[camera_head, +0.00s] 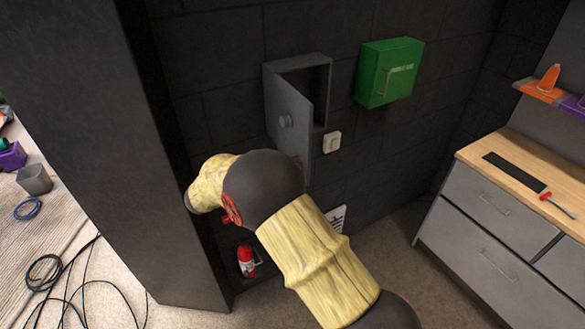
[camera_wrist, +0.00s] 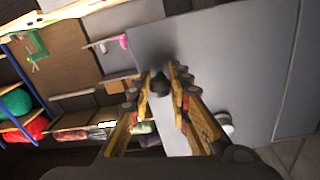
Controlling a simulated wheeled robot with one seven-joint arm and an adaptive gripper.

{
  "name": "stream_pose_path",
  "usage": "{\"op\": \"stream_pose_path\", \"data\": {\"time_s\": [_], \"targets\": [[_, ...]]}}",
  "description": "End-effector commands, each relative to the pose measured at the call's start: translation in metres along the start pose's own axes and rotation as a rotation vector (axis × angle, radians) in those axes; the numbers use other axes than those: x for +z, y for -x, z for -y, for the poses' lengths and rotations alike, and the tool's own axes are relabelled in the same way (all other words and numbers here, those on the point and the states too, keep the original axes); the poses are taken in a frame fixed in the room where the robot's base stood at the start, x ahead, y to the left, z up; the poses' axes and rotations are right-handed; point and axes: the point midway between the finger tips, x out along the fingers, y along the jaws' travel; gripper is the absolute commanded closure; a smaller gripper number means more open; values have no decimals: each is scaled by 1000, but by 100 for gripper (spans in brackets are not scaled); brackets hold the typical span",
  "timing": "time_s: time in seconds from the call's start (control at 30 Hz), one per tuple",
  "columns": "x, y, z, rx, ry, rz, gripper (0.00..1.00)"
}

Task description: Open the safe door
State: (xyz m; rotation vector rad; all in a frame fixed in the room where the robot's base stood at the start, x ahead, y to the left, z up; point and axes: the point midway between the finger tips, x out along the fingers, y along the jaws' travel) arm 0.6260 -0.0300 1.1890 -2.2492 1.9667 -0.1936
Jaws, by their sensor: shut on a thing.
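The grey safe (camera_head: 320,75) is fixed to the dark wall in the head view. A round grey dial (camera_head: 285,121) shows on the door's face. In the wrist view, my gripper (camera_wrist: 160,80) is closed around a dark round knob (camera_wrist: 160,87) in front of a light grey panel (camera_wrist: 235,60). A pale round part (camera_wrist: 225,122) shows beside the right finger. In the head view my arm hides the gripper and the door's lower part.
A green box (camera_head: 390,72) hangs right of the safe, with a white switch (camera_head: 332,141) below. A dark grey column (camera_head: 90,120) stands close on the left. A red extinguisher (camera_head: 246,260) is low by the wall. A drawer cabinet (camera_head: 490,210) stands right.

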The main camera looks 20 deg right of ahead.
Motion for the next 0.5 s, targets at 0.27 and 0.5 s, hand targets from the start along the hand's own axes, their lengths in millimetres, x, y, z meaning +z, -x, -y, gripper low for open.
{"op": "stream_pose_path", "data": {"time_s": [0.27,0.5], "targets": [[-1,0,1,-2,-2,0,80],[0,0,0,-2,-1,0,66]]}}
